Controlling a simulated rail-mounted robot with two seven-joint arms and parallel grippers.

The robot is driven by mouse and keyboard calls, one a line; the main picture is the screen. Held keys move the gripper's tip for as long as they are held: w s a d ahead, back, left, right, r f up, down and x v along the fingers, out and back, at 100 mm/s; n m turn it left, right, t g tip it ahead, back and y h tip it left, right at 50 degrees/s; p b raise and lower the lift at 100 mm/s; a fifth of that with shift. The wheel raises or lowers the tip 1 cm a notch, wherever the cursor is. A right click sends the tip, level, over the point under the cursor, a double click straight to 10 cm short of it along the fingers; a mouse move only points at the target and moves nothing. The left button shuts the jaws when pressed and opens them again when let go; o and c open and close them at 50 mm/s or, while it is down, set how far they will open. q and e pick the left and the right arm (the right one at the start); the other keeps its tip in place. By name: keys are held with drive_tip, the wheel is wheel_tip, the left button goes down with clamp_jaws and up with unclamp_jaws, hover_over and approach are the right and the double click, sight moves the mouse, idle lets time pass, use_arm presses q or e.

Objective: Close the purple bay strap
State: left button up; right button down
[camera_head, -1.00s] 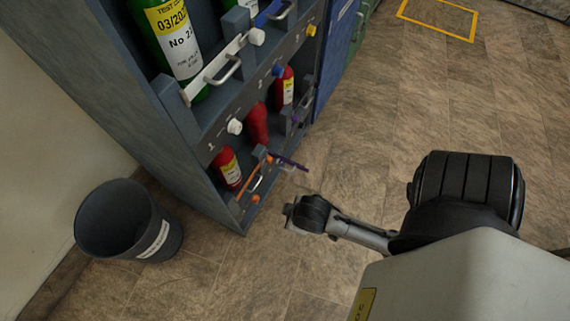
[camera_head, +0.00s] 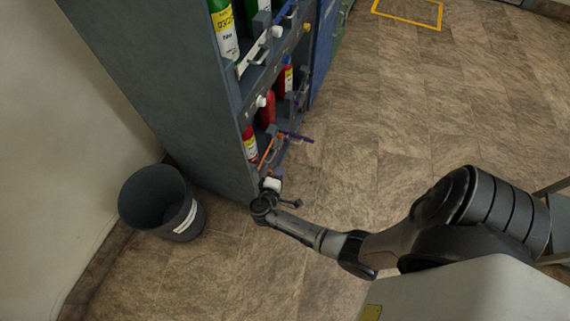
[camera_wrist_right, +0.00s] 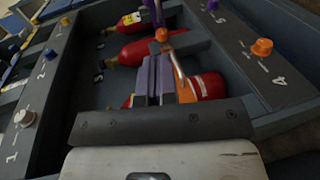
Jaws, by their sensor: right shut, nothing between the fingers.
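The purple strap (camera_head: 296,137) sticks out from the front of the rack's lower shelf, pointing right in the head view, so it stands open. In the right wrist view a purple piece (camera_wrist_right: 152,12) shows at the top, beyond the fingers. My right gripper (camera_head: 273,182) is low in front of the rack's near lower corner, below and nearer than the purple strap. In the wrist view its fingers (camera_wrist_right: 156,80) are shut and empty, in front of the lower bays. Whether they touch a strap I cannot tell. My left gripper is not in view.
The orange strap (camera_head: 266,152) is by the near red bottle (camera_head: 250,147), close to my right gripper. An orange knob (camera_wrist_right: 262,47) sits on the rack edge by the number 4. A grey bin (camera_head: 150,198) stands left of the rack. The floor on the right is open.

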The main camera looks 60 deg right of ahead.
drive_tip(key=b+x, duration=0.6)
drive_tip(key=x, duration=0.7)
drive_tip(key=shift+d, duration=0.35)
drive_tip(key=shift+r, duration=0.15)
